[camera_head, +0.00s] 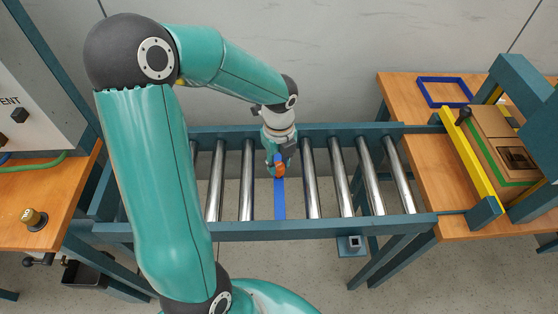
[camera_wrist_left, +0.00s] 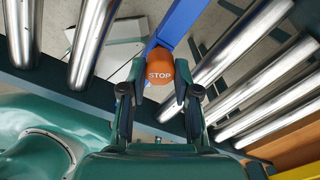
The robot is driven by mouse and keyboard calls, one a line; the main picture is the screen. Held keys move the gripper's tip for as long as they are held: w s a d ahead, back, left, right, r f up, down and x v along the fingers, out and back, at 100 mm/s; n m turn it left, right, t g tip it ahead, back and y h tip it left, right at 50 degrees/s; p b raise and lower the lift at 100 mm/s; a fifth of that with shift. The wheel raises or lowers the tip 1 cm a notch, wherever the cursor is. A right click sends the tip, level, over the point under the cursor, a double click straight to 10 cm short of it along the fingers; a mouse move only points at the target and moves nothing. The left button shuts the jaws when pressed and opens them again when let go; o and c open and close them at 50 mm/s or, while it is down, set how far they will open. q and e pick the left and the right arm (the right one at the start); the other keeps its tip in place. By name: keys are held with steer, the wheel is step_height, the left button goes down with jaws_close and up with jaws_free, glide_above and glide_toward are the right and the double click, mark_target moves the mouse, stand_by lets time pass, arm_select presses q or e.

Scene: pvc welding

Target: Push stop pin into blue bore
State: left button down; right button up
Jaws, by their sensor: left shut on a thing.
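The pin is at a blue bar (camera_head: 280,200) that lies between the rollers of the conveyor; the bar also shows in the left wrist view (camera_wrist_left: 180,22). The blue bore and the pin's shaft are hidden, so I cannot tell how deep the pin sits. My right gripper is not in view.
Steel rollers (camera_head: 310,180) lie on both sides of the bar inside a teal frame (camera_head: 330,229). A wooden table at the right (camera_head: 410,95) bears a blue square frame (camera_head: 445,91) and a yellow bar (camera_head: 468,160). A brass knob (camera_head: 33,217) stands at the left.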

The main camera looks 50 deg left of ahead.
mark_target(279, 165)
arm_select(q)
steer(key=shift+f+b, duration=0.65)
steer(key=shift+f, duration=0.3)
steer(key=c, duration=0.8)
jaws_free()
steer(key=shift+o, duration=0.2)
steer(key=shift+r, duration=0.1)
step_height(279, 165, up, 12)
